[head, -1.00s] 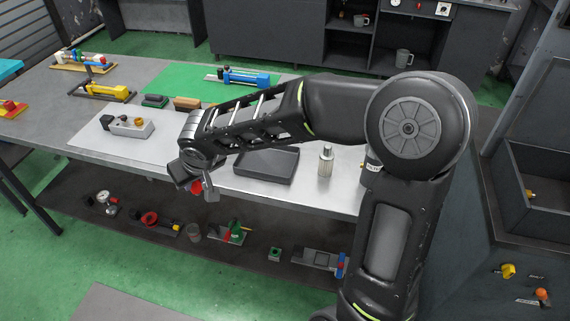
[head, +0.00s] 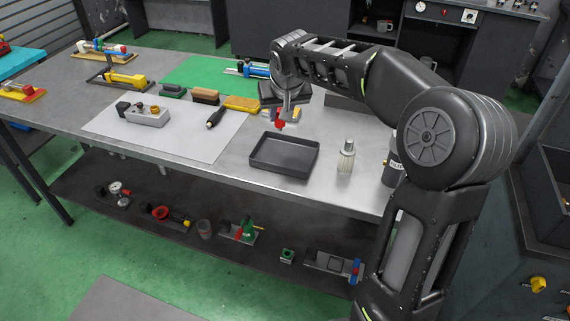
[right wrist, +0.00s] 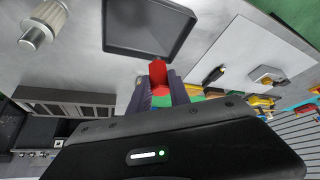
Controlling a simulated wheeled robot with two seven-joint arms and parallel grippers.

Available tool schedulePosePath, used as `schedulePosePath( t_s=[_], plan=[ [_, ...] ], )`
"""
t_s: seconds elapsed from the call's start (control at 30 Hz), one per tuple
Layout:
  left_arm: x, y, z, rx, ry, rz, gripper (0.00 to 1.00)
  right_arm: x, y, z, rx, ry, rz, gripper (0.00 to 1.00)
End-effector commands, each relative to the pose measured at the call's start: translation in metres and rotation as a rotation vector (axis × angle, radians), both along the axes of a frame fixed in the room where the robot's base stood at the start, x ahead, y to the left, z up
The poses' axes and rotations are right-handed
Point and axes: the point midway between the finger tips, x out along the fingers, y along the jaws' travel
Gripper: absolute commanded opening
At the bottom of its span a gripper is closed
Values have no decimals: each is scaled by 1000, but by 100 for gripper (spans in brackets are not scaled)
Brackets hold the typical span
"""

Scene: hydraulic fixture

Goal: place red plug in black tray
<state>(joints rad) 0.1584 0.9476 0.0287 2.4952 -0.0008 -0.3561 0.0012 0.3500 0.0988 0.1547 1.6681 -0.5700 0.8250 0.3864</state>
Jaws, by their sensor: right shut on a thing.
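The red plug (head: 281,125) is held between the fingers of my right gripper (head: 284,115), above the table just behind the black tray. It also shows in the right wrist view (right wrist: 158,72), gripped between the two fingers (right wrist: 163,92). The black tray (head: 285,178) lies empty on the grey table. In the right wrist view the tray (right wrist: 150,54) is just beyond the plug. The plug is apart from the tray. My left gripper is not in view.
A metal cylinder (head: 346,158) stands right of the tray. A grey block with fittings (head: 148,116) and a black-handled tool (head: 215,117) lie on the pale sheet (head: 195,143). Brushes (head: 205,96) and a yellow item (head: 241,104) lie behind. A dark bottle (head: 392,160) stands near my arm.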

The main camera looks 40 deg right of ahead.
Motion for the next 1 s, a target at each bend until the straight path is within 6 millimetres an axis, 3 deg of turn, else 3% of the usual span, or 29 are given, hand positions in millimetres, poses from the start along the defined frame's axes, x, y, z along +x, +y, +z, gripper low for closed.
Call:
schedulePosePath(
  t_s=[0.1, 0.43, 0.8, 1.0],
  plan=[
    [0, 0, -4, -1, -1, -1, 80, -2, -15, 3, 2, -3, -24, 0],
    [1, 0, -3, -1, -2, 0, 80, -2, -15, 2, 2, -1, -24, 0],
    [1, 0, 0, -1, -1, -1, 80, -3, -15, -53, 2, 2, -24, 0],
    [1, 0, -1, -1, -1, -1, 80, -2, -15, -59, 1, -2, -25, 0]
  ],
)
